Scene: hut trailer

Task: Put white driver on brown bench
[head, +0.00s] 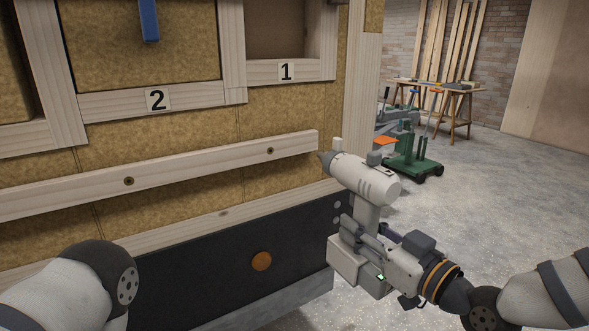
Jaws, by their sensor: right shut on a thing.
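The white driver (366,180) is a cordless drill-shaped tool with a grey nose pointing left. It is upright in the air in front of the wooden wall frame. My right gripper (366,240) is shut on its handle, just above the pale battery base. The gripper fingers hide part of the handle. The brown bench (456,88) stands far off at the back right on wooden trestle legs, with small items on its top. The driver is well away from it. My left arm shows at the lower left, but its gripper is out of view.
The wall frame (150,182) with openings labelled 1 and 2 fills the left side, close to the driver's nose. A green wheeled cart (412,165) stands on the floor before the bench. Grey floor (500,190) is open at right.

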